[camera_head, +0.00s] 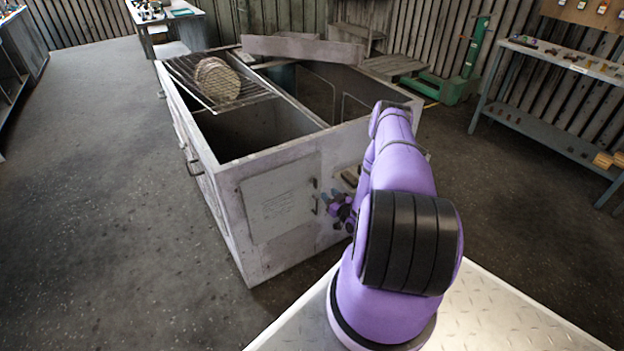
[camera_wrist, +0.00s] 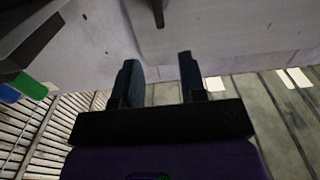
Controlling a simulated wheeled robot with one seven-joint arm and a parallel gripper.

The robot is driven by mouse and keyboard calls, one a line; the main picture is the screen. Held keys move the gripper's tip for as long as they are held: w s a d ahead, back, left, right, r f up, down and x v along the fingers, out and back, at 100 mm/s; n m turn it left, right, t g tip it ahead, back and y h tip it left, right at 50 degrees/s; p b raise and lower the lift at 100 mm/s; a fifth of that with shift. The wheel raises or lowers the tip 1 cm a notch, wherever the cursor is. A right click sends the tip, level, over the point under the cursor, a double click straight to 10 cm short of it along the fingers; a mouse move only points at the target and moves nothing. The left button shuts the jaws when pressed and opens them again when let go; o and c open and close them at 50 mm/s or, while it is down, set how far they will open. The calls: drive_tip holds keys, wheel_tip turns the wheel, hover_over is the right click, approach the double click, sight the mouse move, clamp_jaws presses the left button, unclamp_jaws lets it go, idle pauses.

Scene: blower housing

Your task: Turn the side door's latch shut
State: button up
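The pale metal blower housing (camera_head: 245,255) stands on the floor in front of me. A flat panel that looks like the side door (camera_head: 275,205) lies against its near wall, with small dark fittings at its right edge. My gripper (camera_head: 345,208) is close to that wall, right of the panel, partly hidden by my arm. In the wrist view my gripper (camera_wrist: 160,75) is open, its two dark fingers apart with nothing between them. A dark brown bar, perhaps the latch handle (camera_wrist: 158,12), shows beyond the fingertips at the top edge, cut off by the frame. I cannot tell its turn clearly.
The housing's top is open, with a wire grate (camera_head: 185,80) and a round tan filter-like piece (camera_head: 217,80) on it. A workbench (camera_head: 560,140) stands at right. The floor at left is clear.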

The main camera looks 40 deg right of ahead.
sight(316, 179)
drive_tip(key=x, duration=1)
drive_tip(key=shift+w, duration=0.35)
clamp_jaws()
